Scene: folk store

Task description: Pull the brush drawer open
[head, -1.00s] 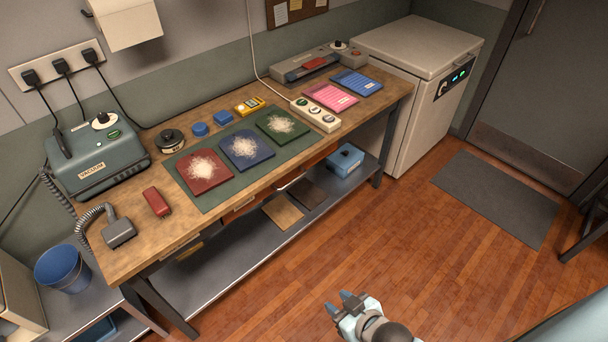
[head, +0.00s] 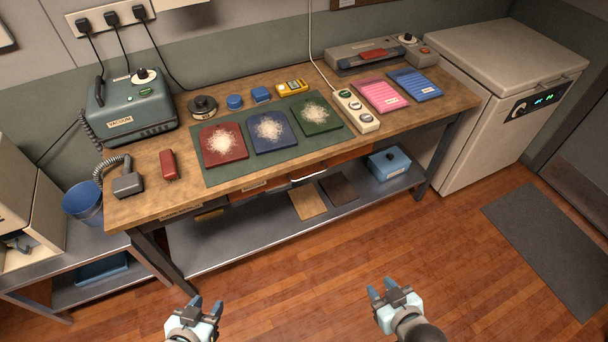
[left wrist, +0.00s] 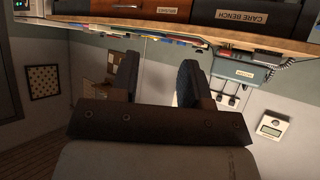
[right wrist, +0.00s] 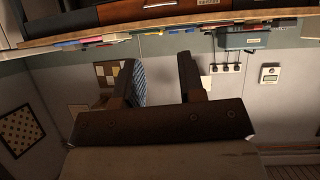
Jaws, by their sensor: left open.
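The brush drawer (head: 272,184) has an orange-brown front under the workbench top. Its front shows at the top of the left wrist view, with a small label reading BRUSHES (left wrist: 171,11). It looks shut. My left gripper (head: 206,304) is open and empty, in front of the bench and apart from it. My right gripper (head: 382,288) is also open and empty, further right and apart from the bench. An orange drawer front (right wrist: 150,10) also shows at the top of the right wrist view.
A lower shelf (head: 235,238) holds a blue box (head: 389,163). A blue bucket (head: 83,201) stands at left. The floor before the bench is clear.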

